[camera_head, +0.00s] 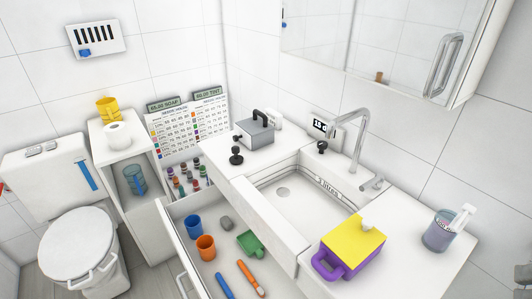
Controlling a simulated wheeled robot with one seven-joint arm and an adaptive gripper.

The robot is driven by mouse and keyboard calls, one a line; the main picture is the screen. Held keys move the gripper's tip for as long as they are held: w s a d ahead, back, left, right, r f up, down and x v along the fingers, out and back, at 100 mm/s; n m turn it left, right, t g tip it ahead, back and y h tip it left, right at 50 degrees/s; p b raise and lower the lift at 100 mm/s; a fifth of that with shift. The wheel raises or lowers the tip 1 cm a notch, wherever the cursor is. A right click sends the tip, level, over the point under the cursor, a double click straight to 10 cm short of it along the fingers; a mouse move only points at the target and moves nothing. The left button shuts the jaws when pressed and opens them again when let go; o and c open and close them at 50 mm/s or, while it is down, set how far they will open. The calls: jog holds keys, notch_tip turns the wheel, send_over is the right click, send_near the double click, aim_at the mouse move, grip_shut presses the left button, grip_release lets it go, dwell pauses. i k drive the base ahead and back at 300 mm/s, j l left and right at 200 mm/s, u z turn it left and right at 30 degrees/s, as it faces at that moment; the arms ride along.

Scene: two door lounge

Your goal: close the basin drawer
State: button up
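The basin drawer (176,240) is pulled out from the basin cabinet (265,233), toward the lower left of the head view. Its front carries a pale bar handle (182,286), partly cut off by the bottom edge. Inside lie a blue cup (193,226), an orange cup (205,247), a grey rounded piece (227,223), a green scoop-like item (250,243), an orange stick (250,279) and a blue stick (225,286). The near part of the drawer is out of frame. I cannot make out my gripper in this view.
The toilet (78,245) stands left of the drawer, beside a white shelf cabinet (125,145). A purple box with a yellow lid (350,250) sits on the counter by the sink. A small grey part (524,273) at the right edge is cut off and unclear.

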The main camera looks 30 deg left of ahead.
aim_at(208, 204)
jog(key=u, duration=1.65)
jog(key=i+j, duration=0.15)
jog(key=i, duration=0.15)
jog(key=u, duration=0.05)
